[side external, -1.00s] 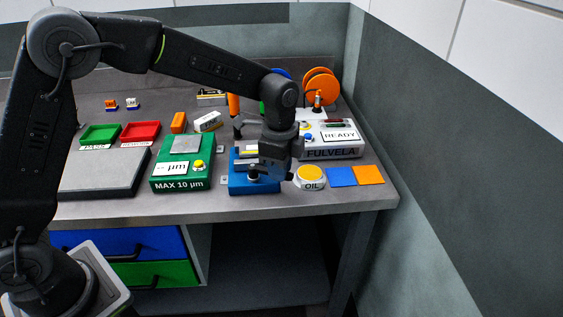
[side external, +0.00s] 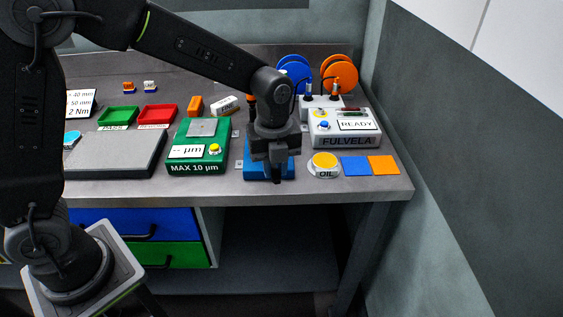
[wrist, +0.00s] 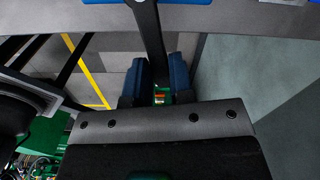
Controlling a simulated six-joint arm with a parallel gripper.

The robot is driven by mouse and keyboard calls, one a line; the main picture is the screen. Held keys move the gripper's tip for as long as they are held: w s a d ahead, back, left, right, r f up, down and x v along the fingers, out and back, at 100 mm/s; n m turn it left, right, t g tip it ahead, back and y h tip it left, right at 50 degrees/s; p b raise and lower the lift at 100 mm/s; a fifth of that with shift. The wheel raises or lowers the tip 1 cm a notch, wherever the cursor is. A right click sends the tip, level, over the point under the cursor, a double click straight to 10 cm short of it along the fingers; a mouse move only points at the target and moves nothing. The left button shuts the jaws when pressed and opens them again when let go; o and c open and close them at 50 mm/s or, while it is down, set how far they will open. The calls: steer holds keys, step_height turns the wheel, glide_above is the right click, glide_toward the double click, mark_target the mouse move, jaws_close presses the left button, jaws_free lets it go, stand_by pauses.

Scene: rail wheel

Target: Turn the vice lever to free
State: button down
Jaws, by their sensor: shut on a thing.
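The blue vice (side external: 253,173) stands near the front edge of the bench, right of the green measuring block. My gripper (side external: 277,178) is over its front and covers most of it. In the wrist view, my blue finger pads (wrist: 158,82) stand on both sides of a dark bar (wrist: 150,35), which looks like the vice lever. The gripper is shut on this bar. The lever's pivot and its markings are hidden, so I cannot tell its setting.
The yellow OIL button (side external: 325,161) stands close on the right. The green measuring block (side external: 198,150) is close on the left, and the grey FULVELA machine (side external: 345,133) is behind right. Blue and orange pads (side external: 369,166) lie near the right edge.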

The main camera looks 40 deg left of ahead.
steer(key=shift+s+a+m, duration=0.4)
steer(key=shift+s+m, duration=0.15)
steer(key=shift+m, duration=0.65)
steer(key=c, duration=1)
jaws_free()
step_height(320, 180, up, 14)
steer(key=shift+a, duration=0.1)
